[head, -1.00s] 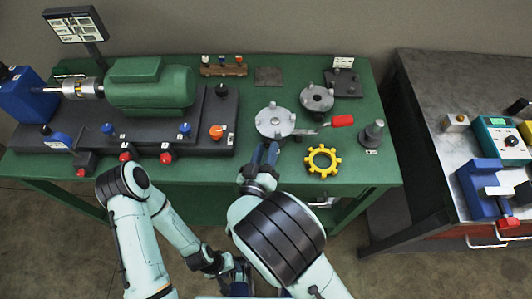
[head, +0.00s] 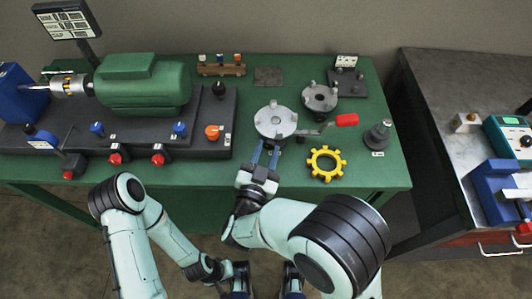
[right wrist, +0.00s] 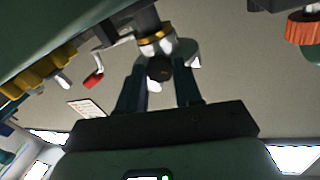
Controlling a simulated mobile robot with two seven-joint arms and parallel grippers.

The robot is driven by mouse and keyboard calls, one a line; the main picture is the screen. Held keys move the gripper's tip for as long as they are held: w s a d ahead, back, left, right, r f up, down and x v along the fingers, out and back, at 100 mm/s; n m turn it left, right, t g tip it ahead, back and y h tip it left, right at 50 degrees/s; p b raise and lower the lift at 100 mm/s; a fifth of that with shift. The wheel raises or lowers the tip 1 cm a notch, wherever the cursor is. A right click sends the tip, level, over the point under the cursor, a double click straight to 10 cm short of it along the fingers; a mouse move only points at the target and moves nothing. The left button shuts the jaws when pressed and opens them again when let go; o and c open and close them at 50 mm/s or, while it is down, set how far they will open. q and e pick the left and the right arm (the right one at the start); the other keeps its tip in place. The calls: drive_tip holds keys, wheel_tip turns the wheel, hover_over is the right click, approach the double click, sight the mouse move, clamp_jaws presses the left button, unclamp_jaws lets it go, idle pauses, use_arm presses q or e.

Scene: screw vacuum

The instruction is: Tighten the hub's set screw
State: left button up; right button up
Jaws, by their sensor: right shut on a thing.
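The grey lugged hub (head: 275,120) stands on the green bench, right of the motor. My right gripper (head: 264,150) is at the hub's near side, its two blue fingers pointing at it. In the right wrist view, my right gripper (right wrist: 158,88) has its fingers on either side of a dark round screw head (right wrist: 158,68) beneath the pale hub (right wrist: 183,50); it is shut on this set screw. The fingers partly hide the screw in the head view. My left arm is folded low at the left; its jaws cannot be made out clearly.
A yellow toothed ring (head: 326,163) lies nearer the front edge, and a second grey hub (head: 319,97) sits behind. The motor (head: 143,85) and its base fill the left. A second bench with a blue vise (head: 492,188) stands at right.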

idle(0.3)
drive_tip(key=o, duration=1)
drive_tip(key=shift+o, duration=0.2)
drive_tip(key=shift+s, duration=0.1)
drive_tip(key=v, duration=1.3)
drive_tip(key=shift+s+a, duration=0.1)
